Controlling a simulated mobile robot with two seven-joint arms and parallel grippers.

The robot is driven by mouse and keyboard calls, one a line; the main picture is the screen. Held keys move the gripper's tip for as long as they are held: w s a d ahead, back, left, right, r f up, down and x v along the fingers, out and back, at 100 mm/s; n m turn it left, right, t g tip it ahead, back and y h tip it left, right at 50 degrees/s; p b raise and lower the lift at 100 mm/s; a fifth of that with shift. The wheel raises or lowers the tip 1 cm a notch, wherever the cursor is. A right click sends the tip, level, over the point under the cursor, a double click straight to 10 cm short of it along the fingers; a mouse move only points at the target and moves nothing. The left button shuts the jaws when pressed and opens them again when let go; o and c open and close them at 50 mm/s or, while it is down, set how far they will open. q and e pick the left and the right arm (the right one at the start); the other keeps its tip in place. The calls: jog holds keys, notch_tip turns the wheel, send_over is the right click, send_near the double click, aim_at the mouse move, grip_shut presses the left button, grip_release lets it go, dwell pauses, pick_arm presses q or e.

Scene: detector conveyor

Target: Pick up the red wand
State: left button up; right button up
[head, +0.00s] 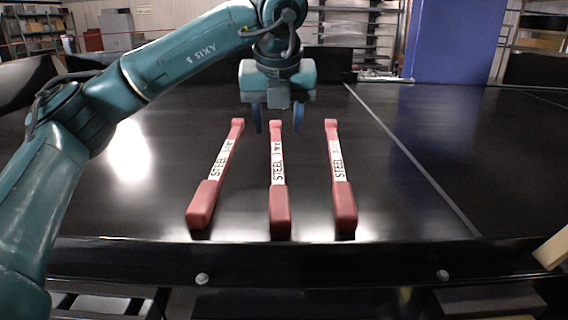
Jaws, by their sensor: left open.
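Three red wands with white labels lie on the black conveyor in the head view: a left wand (203,202), a middle wand (279,208) and a right wand (344,206). Their thick ends point toward me and their thin ends point away. The label lettering reads "STEEL" on them. My left gripper (278,128) is open and points down, over the far thin end of the middle wand. Its two blue fingers appear on either side of that end. I cannot tell how high the fingertips are above the belt. My right gripper is not seen.
The dark belt (130,200) is clear left of the wands, with bright reflections. A raised front rail (330,258) with bolts runs along the near edge. A pale line (412,160) crosses the belt at right. A blue pillar (453,40) and shelves stand behind.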

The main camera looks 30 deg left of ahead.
pick_arm(q)
send_near(278, 167)
jog(key=x, duration=0.2)
jog(key=shift+s+a+f, duration=0.1)
jog(key=shift+s+f, duration=0.05)
jog(key=shift+f, duration=0.2)
jog(key=b+x, duration=0.1)
jog(key=x, duration=0.4)
jog(key=shift+w+f, duration=0.3)
jog(key=shift+r, duration=0.1)
grip_shut()
